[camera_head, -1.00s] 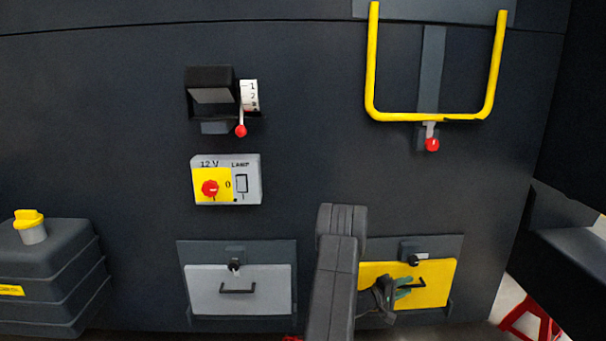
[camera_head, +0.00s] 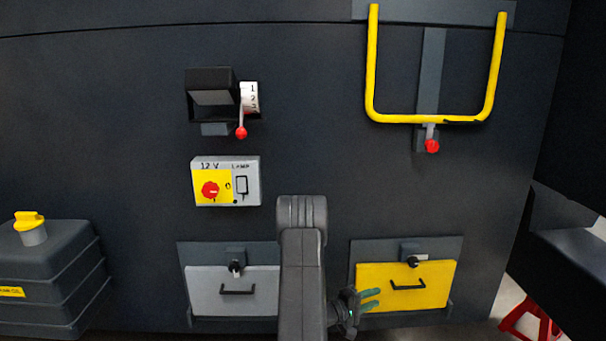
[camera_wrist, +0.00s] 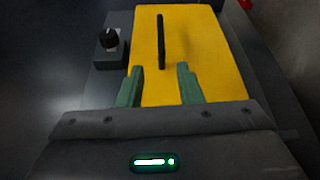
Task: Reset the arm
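My gripper (camera_head: 371,299) is low in the head view, just left of the yellow drawer front. In the wrist view my gripper (camera_wrist: 160,78) shows two green fingers spread apart with nothing between them. The yellow drawer front (camera_head: 432,285) has a black handle (camera_head: 408,284) and a black knob (camera_head: 413,262) above it. In the wrist view the yellow panel (camera_wrist: 207,60) lies beyond the fingers, and the handle (camera_wrist: 160,42) is ahead of them, not held. My arm hides part of the grey drawer's right side.
A grey drawer front (camera_head: 205,288) is left of my arm. Above are a 12 V lamp box (camera_head: 250,181) with a red knob, a lever with a red ball (camera_head: 241,132), and a yellow bar (camera_head: 371,70). A dark tank (camera_head: 50,265) stands at left.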

